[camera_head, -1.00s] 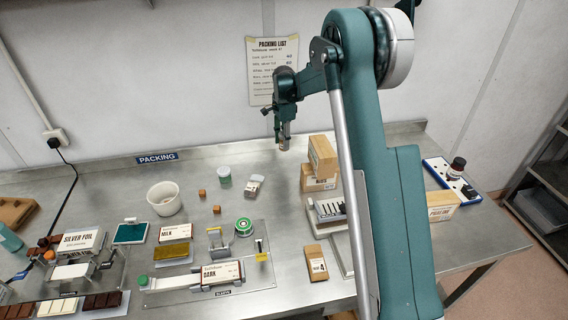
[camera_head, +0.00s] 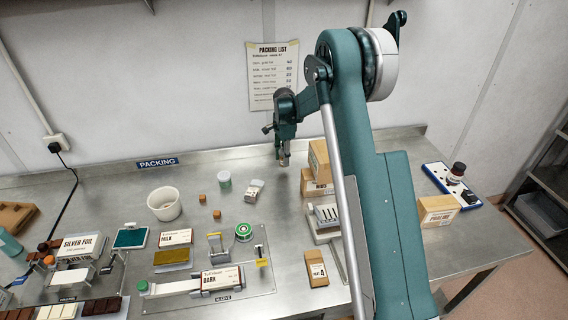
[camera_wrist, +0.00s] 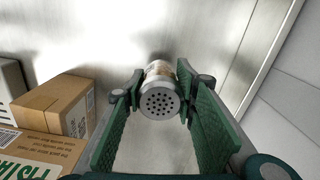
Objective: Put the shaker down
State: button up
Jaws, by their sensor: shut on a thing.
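The shaker (camera_wrist: 160,103) is a small cylinder with a silver, perforated round top. In the wrist view it stands between the green finger pads of my gripper (camera_wrist: 160,98), which is shut on it. In the head view my gripper (camera_head: 284,153) points down over the back of the steel bench (camera_head: 245,180), left of the cardboard boxes. Only a small part of the shaker shows below the fingers there. I cannot tell whether its base touches the bench.
Cardboard boxes (camera_head: 318,163) stand close on the right of my gripper. The back wall is close behind. Bare bench surrounds the spot below the gripper.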

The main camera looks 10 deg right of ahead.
jog(key=shift+f, duration=1.55)
jog(key=shift+f, duration=0.2)
jog(key=o, duration=0.9)
jog(key=shift+r, duration=0.25)
notch_tip(320, 180, up, 12)
jog(key=shift+f, duration=0.1)
